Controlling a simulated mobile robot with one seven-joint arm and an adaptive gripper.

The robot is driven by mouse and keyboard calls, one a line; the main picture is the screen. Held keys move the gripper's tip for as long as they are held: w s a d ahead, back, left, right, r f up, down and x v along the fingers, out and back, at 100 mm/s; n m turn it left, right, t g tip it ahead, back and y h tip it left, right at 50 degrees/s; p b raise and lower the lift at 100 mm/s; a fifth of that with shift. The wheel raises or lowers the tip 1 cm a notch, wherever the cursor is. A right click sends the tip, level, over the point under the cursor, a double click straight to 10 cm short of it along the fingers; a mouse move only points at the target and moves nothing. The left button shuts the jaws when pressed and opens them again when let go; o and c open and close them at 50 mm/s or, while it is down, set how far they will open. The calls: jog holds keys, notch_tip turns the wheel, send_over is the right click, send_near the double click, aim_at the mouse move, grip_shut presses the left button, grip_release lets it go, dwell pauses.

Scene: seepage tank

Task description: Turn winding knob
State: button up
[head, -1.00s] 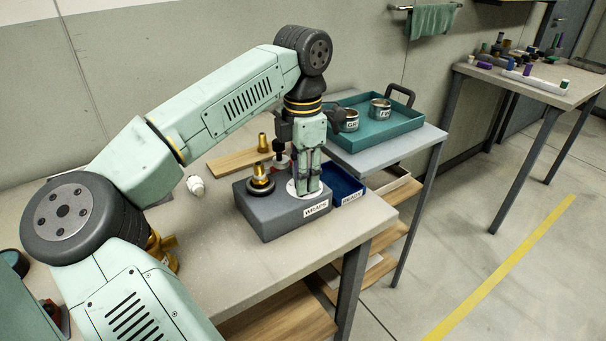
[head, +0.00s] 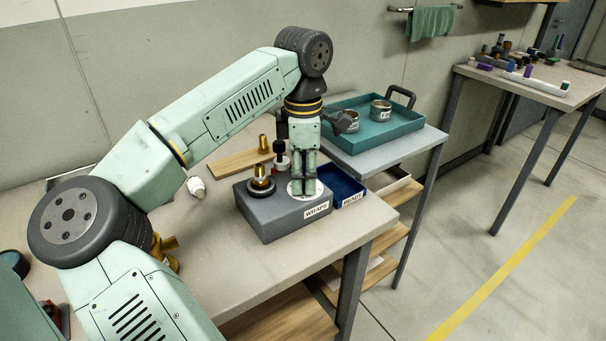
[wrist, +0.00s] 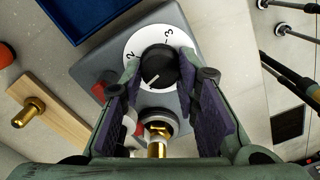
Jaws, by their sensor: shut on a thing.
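The grey box (head: 270,222) labelled WRAPS stands on the bench. A white numbered dial (wrist: 145,43) lies on its top, with figures 2 and 3 readable. The black round winding knob (wrist: 158,67) sits at the dial's centre; its white line points toward the lower left of the wrist view. My gripper (head: 303,192) points straight down over the dial. In the wrist view my gripper (wrist: 158,73) has one finger on each side of the knob and is shut on it. The fingers hide the knob in the head view.
A brass fitting (head: 259,171) with a black ring stands on the box, left of my gripper. A blue tray (head: 347,198) labelled READY adjoins the box. A wooden board (head: 232,163) with another brass fitting lies behind. A teal tray (head: 398,133) holds tins at the right.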

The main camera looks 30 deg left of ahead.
aim_at(303, 178)
jog(key=o, duration=1.2)
jog(key=shift+c, duration=0.2)
notch_tip(303, 178, up, 12)
